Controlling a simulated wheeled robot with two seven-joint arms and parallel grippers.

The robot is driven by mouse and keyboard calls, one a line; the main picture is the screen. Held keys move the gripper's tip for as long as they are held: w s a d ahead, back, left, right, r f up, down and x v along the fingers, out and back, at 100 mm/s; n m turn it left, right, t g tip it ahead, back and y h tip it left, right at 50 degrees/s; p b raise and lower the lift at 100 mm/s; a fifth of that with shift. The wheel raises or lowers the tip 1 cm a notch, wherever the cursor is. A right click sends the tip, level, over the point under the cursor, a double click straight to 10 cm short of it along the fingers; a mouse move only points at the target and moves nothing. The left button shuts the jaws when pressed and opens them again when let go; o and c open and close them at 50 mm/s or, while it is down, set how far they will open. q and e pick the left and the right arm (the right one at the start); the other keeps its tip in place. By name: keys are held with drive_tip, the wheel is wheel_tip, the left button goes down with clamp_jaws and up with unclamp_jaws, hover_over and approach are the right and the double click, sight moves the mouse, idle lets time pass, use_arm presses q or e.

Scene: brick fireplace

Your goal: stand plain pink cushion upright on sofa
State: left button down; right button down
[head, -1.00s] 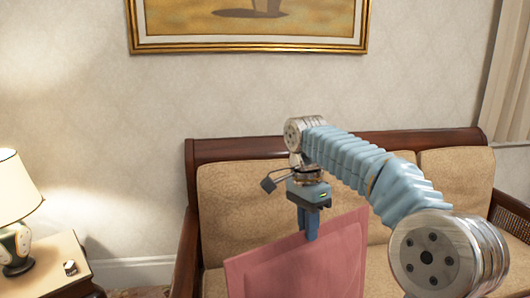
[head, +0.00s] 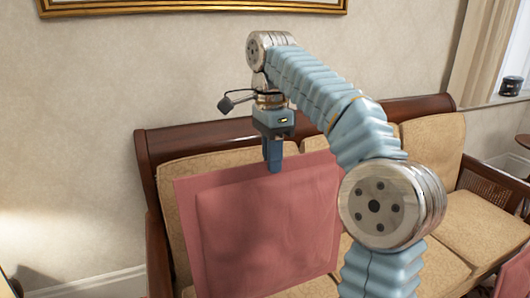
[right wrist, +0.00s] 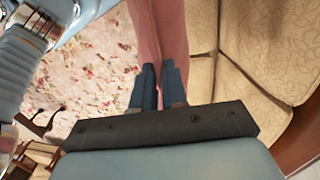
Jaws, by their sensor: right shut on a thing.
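The plain pink cushion (head: 262,228) hangs upright, its broad face toward me, in front of the left part of the sofa (head: 160,141). My right gripper (head: 274,165) points down and is shut on the cushion's top edge. In the right wrist view the two fingers (right wrist: 159,85) pinch the pink cushion (right wrist: 165,30), with the tan sofa seat (right wrist: 255,85) to the right. My left gripper is not in view.
Another pink item (head: 514,281) shows at the lower right edge. The sofa has a wooden frame with a cane side (head: 489,189) at the right. A framed picture (head: 190,8) hangs on the wall above. A patterned rug (right wrist: 90,85) lies in front of the sofa.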

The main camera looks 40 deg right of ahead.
drive_tip(key=w+d+f, duration=0.3)
drive_tip(key=w+f, duration=0.7)
drive_tip(key=f, duration=0.1)
drive_tip(key=shift+w+d+f+g, duration=0.2)
drive_tip(key=shift+w+g, duration=0.05)
drive_tip(key=shift+g, duration=0.15)
idle(0.4)
drive_tip(key=shift+w, duration=0.1)
drive_tip(key=shift+w+d+f, duration=0.15)
drive_tip(key=shift+w+d, duration=0.1)
drive_tip(key=shift+w, duration=0.5)
drive_tip(key=shift+w+d+f, duration=0.1)
drive_tip(key=shift+w+d, duration=0.15)
drive_tip(key=shift+w, duration=0.55)
drive_tip(key=shift+w+d+f, duration=0.15)
drive_tip(key=shift+w+d, duration=0.1)
drive_tip(key=shift+w, duration=0.5)
drive_tip(key=c, duration=1.1)
unclamp_jaws()
